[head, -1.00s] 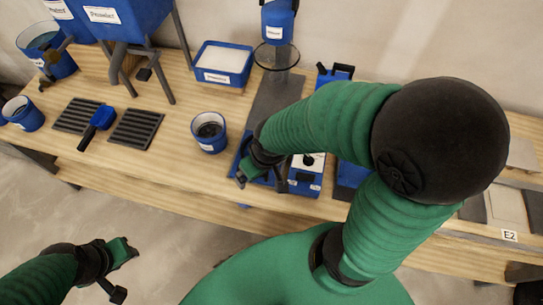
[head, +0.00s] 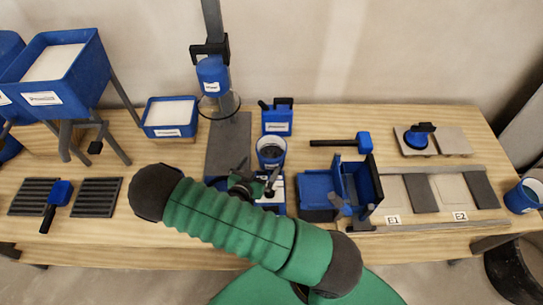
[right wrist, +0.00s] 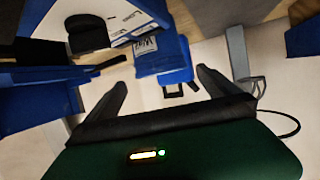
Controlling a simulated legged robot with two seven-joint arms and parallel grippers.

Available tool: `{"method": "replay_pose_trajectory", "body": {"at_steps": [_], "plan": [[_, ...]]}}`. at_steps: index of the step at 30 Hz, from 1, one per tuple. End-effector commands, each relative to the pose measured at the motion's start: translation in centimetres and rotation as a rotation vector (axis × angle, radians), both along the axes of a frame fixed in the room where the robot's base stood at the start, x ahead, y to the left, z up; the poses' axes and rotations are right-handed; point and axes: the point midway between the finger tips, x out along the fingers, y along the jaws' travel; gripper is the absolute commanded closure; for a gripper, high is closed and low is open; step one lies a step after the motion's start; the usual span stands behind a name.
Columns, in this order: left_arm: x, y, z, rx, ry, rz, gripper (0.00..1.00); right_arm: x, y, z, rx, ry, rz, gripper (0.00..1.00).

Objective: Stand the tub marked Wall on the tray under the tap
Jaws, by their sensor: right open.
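A blue tub (head: 271,153) with a pale label and dark contents stands behind my right gripper (head: 256,179) in the head view; its label is too small to read there. In the right wrist view a blue labelled thing (right wrist: 165,62), its tilted label seeming to read Wall, shows ahead between the fingers of my open, empty right gripper (right wrist: 160,90). The black tap (head: 95,148) hangs under the labelled blue hopper (head: 62,75). Dark ribbed trays lie in front of it, one left (head: 35,196) and one right (head: 96,198). My left gripper is out of view.
A blue box (head: 360,185) is right of my gripper.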

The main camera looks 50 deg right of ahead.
Motion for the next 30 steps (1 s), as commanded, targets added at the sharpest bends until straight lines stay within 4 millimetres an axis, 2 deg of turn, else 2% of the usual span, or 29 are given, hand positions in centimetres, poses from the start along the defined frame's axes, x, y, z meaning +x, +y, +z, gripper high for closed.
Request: {"method": "replay_pose_trajectory", "body": {"at_steps": [1, 6, 13, 18, 21, 27, 30], "plan": [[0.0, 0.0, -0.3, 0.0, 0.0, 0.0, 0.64, 0.2, -1.3, -0.7, -0.003, 0.003, -0.003, 0.0], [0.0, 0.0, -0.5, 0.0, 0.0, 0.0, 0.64, 1.4, -4.7, -2.2, 0.001, 0.002, -0.001, 0.0], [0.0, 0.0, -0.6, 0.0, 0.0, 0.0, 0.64, 2.1, -7.1, -3.3, 0.001, 0.002, 0.001, 0.0], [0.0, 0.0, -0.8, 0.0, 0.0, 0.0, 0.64, 2.9, -9.8, -4.6, 0.002, 0.001, 0.0, 0.0], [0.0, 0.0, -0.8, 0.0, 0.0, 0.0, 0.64, 3.2, -10.6, -4.9, 0.002, 0.002, 0.002, 0.0], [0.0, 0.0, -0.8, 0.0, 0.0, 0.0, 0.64, 3.2, -10.6, -4.9, 0.003, 0.001, 0.002, 0.0], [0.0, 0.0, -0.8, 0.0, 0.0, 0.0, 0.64, 3.2, -10.6, -4.9, 0.003, 0.001, 0.002, 0.13]]}}
